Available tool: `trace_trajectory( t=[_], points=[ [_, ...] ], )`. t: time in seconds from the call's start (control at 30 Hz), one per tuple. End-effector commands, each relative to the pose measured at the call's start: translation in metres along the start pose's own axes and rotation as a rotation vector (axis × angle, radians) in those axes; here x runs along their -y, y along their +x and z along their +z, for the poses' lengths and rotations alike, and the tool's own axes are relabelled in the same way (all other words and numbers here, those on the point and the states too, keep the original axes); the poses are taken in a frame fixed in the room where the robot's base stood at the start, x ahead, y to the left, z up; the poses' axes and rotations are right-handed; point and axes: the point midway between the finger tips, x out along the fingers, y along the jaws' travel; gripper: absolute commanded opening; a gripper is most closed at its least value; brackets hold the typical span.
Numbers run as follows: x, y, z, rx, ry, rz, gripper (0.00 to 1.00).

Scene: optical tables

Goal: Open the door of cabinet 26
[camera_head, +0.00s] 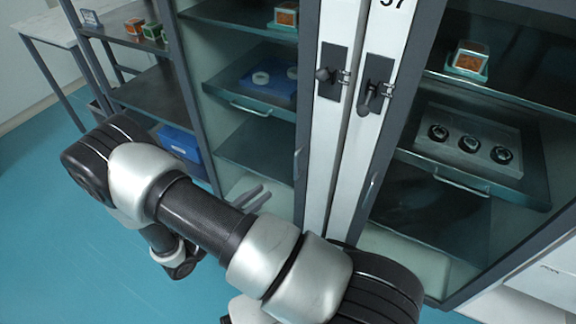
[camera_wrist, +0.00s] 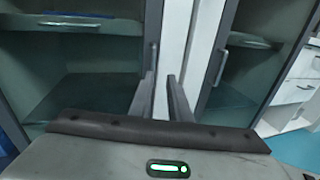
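Two glass-fronted cabinets stand side by side, the left cabinet (camera_head: 308,80) and the right cabinet (camera_head: 393,110). Both doors are shut. A number label (camera_head: 393,3) above the right one is cut off and seems to end in 7; no 26 is readable. Dark latches sit on the left frame (camera_head: 331,75) and right frame (camera_head: 374,86). Slim handles show on the left door (camera_wrist: 154,56) and right door (camera_wrist: 221,67). My gripper (camera_wrist: 161,77) is open and empty, pointing at the frames between the doors, its left finger near the left handle. Contact cannot be told.
An open shelf rack (camera_head: 150,92) with small boxes stands left of the cabinets, a white table (camera_head: 45,25) beyond it. Blue floor (camera_head: 45,220) is clear at left. White drawers (camera_wrist: 295,92) stand at right in the wrist view.

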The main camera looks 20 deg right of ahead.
Motion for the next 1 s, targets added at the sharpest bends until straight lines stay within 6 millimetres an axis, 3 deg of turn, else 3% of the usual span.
trace_trajectory(
  t=[0.03,0.1,0.33,0.8,1.0],
  points=[
    [0.0,-0.002,-0.015,0.014,-0.022,0.029,0.17],
    [-0.001,-0.003,-0.022,0.025,-0.037,0.054,0.17],
    [-0.003,0.017,-0.023,0.03,-0.044,0.062,0.17],
    [-0.007,0.118,-0.021,0.03,-0.043,0.057,0.17],
    [-0.011,0.152,-0.02,0.029,-0.042,0.06,0.17]
  ],
)
